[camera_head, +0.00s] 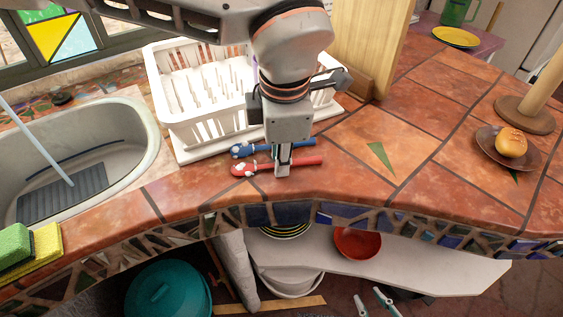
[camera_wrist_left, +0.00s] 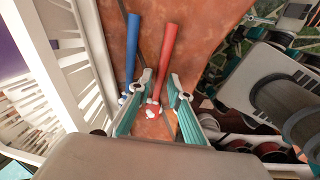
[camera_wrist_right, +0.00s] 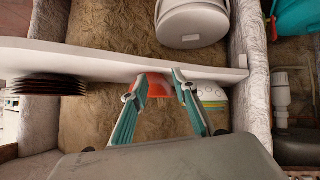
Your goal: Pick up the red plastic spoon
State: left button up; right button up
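The red spoon (camera_head: 305,162) lies on the tiled counter, with white marks at its left end. It also shows in the left wrist view (camera_wrist_left: 159,58), running between the fingers of my left gripper (camera_wrist_left: 160,76). The left fingers stand on either side of it and look apart, with a small gap beside the handle. In the head view my left gripper (camera_head: 283,168) points down over the spoon's middle and hides part of it. My right gripper (camera_head: 378,302) is open and empty, low in front of the counter; it also shows in the right wrist view (camera_wrist_right: 160,74).
A similar blue utensil (camera_head: 297,144) lies just behind the red spoon. A white dish rack (camera_head: 185,130) stands close behind, and a sink (camera_head: 140,150) is at left. Below the counter, a shelf (camera_head: 430,277) holds a red bowl (camera_head: 357,242). The counter at right is mostly clear.

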pick_arm(q)
grip_shut()
